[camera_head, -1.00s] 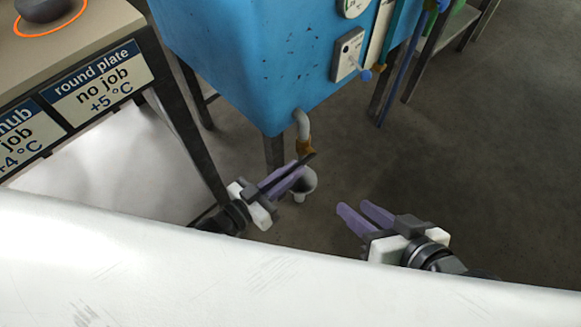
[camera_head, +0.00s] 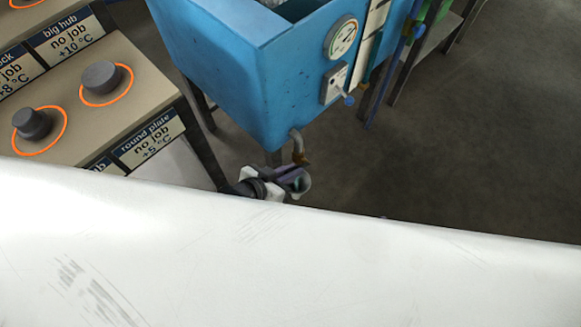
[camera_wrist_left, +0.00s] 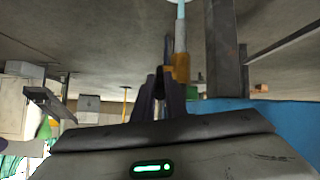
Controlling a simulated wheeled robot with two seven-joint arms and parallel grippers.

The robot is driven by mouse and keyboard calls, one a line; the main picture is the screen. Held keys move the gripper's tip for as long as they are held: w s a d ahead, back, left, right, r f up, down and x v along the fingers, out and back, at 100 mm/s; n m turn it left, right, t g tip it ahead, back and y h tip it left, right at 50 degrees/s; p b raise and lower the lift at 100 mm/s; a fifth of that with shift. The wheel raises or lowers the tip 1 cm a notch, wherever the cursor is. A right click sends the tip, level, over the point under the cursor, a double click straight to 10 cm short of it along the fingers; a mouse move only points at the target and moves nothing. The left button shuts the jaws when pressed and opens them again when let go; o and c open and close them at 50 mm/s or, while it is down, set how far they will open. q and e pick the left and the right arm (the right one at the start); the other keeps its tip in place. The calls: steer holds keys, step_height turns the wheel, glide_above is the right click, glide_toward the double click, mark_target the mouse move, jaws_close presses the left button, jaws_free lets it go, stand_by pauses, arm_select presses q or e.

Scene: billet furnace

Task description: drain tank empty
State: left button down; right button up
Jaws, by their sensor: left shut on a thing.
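The blue tank (camera_head: 235,75) stands at the top middle of the head view. A bent grey drain pipe (camera_head: 296,140) with a brass valve (camera_head: 303,158) comes out under its front edge. My left gripper (camera_head: 293,176) is beside the valve, shut on its dark handle, mostly hidden by the fingers. In the left wrist view the purple fingers (camera_wrist_left: 161,92) sit beside the brass valve (camera_wrist_left: 180,67), with the dark handle (camera_wrist_left: 167,48) between them. A pale streak (camera_wrist_left: 180,10) runs from the spout towards the funnel. The grey funnel (camera_head: 302,186) is partly hidden behind the gripper. My right gripper is out of view.
A dial gauge (camera_head: 341,37), a small switch box (camera_head: 334,83) and a pale level strip (camera_head: 374,32) are on the tank front. A bench (camera_head: 150,85) with round knobs and temperature labels stands at left. Dark floor (camera_head: 450,150) at right is clear.

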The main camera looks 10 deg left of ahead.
arm_select(q)
steer(key=shift+r, duration=0.1)
steer(key=shift+w, duration=0.1)
steer(key=c, duration=1.8)
jaws_free()
steer(key=shift+d, duration=0.1)
